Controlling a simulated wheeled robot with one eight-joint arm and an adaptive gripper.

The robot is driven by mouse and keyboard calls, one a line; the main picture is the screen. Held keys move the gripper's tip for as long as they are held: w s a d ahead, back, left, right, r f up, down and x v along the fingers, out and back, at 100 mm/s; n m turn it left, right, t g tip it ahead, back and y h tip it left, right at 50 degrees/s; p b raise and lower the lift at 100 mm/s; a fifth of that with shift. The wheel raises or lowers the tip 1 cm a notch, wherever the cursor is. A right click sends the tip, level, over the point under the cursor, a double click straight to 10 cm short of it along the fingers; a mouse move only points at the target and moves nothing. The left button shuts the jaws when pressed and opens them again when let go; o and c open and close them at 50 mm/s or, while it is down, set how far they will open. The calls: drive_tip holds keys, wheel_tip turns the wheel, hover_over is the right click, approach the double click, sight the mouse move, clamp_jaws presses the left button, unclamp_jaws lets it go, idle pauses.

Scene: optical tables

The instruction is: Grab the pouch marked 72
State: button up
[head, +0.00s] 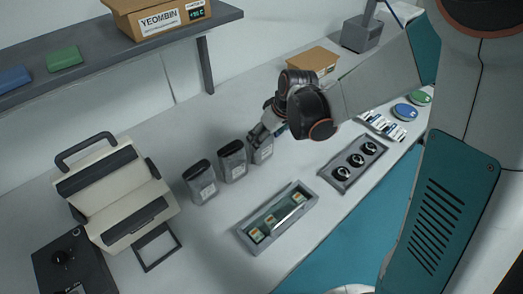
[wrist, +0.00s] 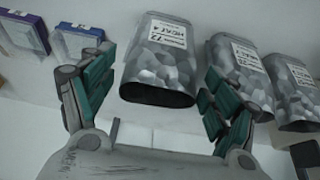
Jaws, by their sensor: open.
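Three grey pouches with dark ends and white labels stand in a row on the table: a left one (head: 200,183), a middle one (head: 232,161) and a right one (head: 261,150). My gripper (head: 264,128) is at the right pouch. In the wrist view my gripper (wrist: 158,80) is open, with one pouch (wrist: 160,65) between and just beyond its teal fingers. The second pouch (wrist: 242,75) is close to the right finger, and the third (wrist: 292,92) is farther right.
A tray with small chips (head: 280,218) and a tray with three black round parts (head: 355,163) lie in front. A beige case (head: 115,190) stands left. A cardboard box (head: 312,60) is behind. A shelf (head: 100,58) overhangs the back left.

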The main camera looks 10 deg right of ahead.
sight(265, 152)
drive_tip(key=b+x, duration=0.3)
drive_tip(key=x, duration=0.6)
drive_tip(key=shift+a+r, duration=0.1)
drive_tip(key=shift+a, duration=0.05)
drive_tip(key=c, duration=1)
